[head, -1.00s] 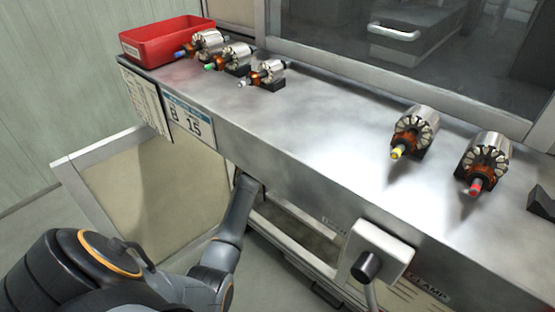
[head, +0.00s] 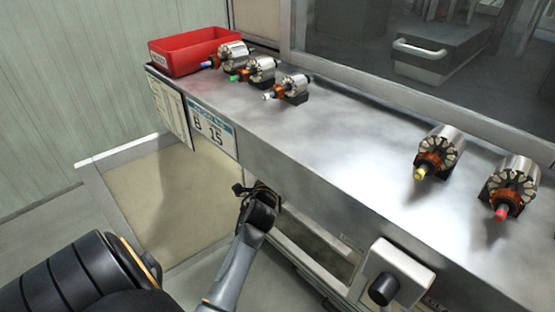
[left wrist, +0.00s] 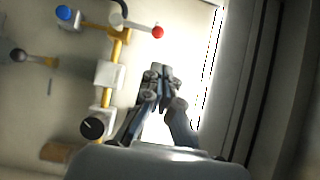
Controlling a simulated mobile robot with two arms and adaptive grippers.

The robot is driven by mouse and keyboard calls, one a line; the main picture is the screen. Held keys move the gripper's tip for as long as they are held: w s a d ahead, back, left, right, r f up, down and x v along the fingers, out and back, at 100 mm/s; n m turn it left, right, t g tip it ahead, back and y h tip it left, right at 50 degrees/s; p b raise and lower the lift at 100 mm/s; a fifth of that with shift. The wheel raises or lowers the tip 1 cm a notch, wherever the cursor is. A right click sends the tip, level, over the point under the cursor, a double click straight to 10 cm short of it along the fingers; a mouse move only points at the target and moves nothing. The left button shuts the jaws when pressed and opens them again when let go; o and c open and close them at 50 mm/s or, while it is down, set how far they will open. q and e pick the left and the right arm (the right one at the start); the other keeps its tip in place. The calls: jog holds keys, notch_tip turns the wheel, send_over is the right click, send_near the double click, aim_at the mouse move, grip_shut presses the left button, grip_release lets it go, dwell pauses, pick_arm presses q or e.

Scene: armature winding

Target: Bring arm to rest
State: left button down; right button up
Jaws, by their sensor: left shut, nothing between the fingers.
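My left gripper (head: 258,191) is in front of the bench's front face, below the bench top, in the head view. It is shut and empty. In the left wrist view its fingers (left wrist: 160,78) are together with nothing between them. My left arm comes in from the lower left. My right gripper is in neither view. Several armatures stand in dark holders on the bench: blue-tipped (head: 232,54), green-tipped (head: 261,69) and white-tipped (head: 293,86) at the left, yellow-tipped (head: 440,150) and red-tipped (head: 513,184) at the right.
The metal bench top (head: 350,135) has a wide clear stretch in its middle. A red bin (head: 195,52) stands at its far left end. A box with a black knob (head: 392,274) juts from the bench front. A glass window (head: 395,50) is behind.

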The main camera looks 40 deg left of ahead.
pick_arm(q)
jog(key=shift+s+d, duration=0.25)
jog(key=shift+s, duration=0.15)
